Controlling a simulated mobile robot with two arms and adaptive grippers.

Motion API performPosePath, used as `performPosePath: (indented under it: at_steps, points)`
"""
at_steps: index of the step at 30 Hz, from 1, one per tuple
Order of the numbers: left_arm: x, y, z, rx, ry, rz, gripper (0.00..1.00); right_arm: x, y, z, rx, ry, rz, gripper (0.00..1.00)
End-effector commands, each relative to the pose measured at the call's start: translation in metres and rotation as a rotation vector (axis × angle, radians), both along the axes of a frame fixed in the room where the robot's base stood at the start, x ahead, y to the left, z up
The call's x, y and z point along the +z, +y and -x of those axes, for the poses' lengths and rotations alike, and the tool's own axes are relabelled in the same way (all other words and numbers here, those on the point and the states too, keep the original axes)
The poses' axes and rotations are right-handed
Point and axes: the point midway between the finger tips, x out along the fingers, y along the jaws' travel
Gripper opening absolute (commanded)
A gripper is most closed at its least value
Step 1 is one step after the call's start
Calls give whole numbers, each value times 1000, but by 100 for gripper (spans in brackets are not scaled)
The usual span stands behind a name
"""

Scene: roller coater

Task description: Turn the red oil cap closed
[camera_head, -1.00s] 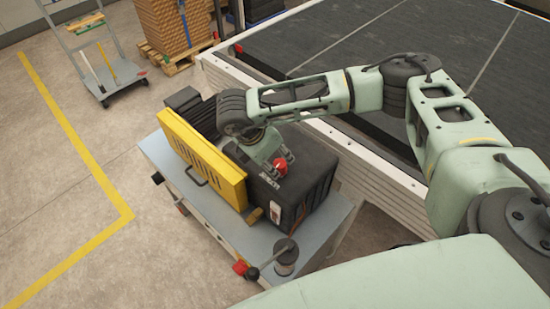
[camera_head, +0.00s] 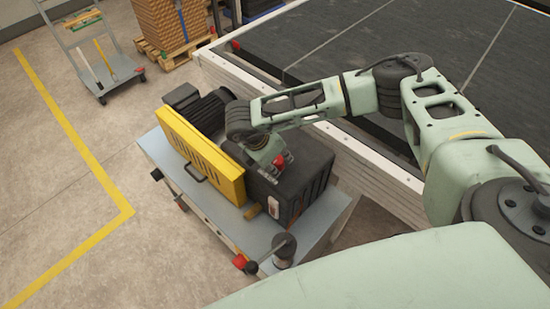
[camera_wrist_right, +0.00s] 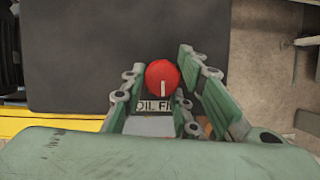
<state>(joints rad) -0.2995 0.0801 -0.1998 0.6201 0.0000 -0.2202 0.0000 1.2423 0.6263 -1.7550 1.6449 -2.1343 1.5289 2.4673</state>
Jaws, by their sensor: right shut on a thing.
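The red oil cap (camera_head: 279,160) sits on top of the black machine housing (camera_head: 309,170). In the right wrist view the cap (camera_wrist_right: 162,76) is round, with a pale line on its face, and a label reading "OIL FI" (camera_wrist_right: 160,105) lies just below it, partly covered. My right gripper (camera_head: 274,169) reaches down over the housing and is shut on the cap. In the right wrist view its fingers (camera_wrist_right: 160,84) stand on both sides of the cap. My left gripper is not in view.
A yellow guard (camera_head: 205,160) and a dark motor (camera_head: 206,108) stand beside the housing on a grey cart (camera_head: 330,212). A lever with a red end (camera_head: 243,261) is at the cart's front. A large dark-topped table (camera_head: 400,60) lies behind. A hand trolley (camera_head: 100,60) stands far left.

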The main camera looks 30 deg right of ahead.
Motion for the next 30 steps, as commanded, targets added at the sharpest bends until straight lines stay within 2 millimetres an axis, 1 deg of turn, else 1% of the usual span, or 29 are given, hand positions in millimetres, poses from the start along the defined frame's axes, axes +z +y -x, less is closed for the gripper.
performPosePath:
  at_steps: [1, 3, 5, 10, 14, 19, 25, 26, 30]
  points:
    - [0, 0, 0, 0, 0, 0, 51, 2, 0, -2, -1, -6, 1, 5]
    - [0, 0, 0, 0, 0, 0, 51, 2, 0, -3, 0, -7, 0, 2]
    - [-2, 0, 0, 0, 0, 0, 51, 1, 0, -3, -5, -8, 0, 2]
    - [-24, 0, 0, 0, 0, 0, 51, -4, 0, -4, -76, -10, -2, 1]
    - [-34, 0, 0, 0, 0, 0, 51, -2, -1, -5, -134, -12, -2, 1]
    - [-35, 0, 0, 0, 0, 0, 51, 3, -2, -6, -159, -14, 1, 1]
    - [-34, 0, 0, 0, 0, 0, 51, 4, -2, -6, -159, -16, 1, 1]
    - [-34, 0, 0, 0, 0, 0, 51, 4, -2, -6, -159, -16, 1, 29]
    - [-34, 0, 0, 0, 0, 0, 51, 4, -2, -6, -159, -14, 1, 41]
